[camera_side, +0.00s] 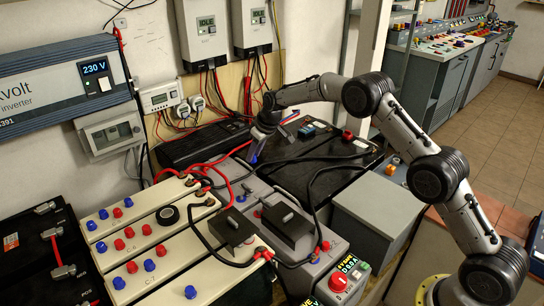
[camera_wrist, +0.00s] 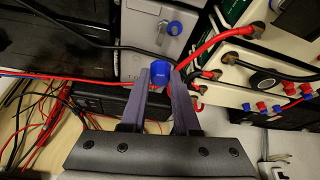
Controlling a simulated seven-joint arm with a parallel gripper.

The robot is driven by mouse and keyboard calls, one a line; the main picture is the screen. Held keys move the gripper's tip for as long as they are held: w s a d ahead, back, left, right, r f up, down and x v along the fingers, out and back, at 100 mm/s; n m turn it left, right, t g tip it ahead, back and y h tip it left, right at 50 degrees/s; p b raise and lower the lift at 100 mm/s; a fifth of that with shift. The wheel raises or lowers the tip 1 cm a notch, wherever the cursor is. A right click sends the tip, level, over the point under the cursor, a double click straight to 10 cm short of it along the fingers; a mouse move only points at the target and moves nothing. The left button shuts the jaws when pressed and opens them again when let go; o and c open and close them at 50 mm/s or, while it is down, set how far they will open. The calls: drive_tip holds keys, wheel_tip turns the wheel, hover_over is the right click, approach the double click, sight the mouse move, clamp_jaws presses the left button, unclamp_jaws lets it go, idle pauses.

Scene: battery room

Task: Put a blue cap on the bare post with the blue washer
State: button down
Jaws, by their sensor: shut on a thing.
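My gripper (camera_wrist: 160,78) is shut on a small blue cap (camera_wrist: 160,71), held between the fingertips. In the side view my gripper (camera_side: 257,148) is over the back end of the grey battery, and the cap there is largely hidden by the fingers. A blue spot (camera_wrist: 175,28), which looks like the blue washer, lies on the grey battery top (camera_wrist: 140,22) beyond the fingertips in the wrist view. It is apart from the held cap in the picture; the post itself is too small to make out. In the side view a small blue mark (camera_side: 241,198) shows on the grey battery.
Cream batteries (camera_side: 150,215) with several red and blue caps stand at the left. A red cable (camera_wrist: 205,45) runs close beside the fingertips. Black cables and a black cover (camera_side: 288,222) lie on the nearer grey batteries. A black battery (camera_side: 315,165) stands at the right.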

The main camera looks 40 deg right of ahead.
drive_tip(key=shift+n, duration=0.5)
drive_tip(key=shift+w+a+f, duration=0.55)
drive_tip(key=shift+a+f, duration=0.05)
drive_tip(key=shift+f, duration=1.8)
drive_tip(key=shift+w+a+f, duration=0.5)
drive_tip(key=shift+a+f, duration=0.15)
drive_tip(key=shift+f, duration=1.7)
drive_tip(key=shift+w+a+f, duration=0.55)
drive_tip(key=shift+a+f, duration=0.05)
drive_tip(key=shift+f, duration=1.8)
drive_tip(key=shift+s+d+f, duration=0.15)
drive_tip(key=shift+d+f, duration=0.05)
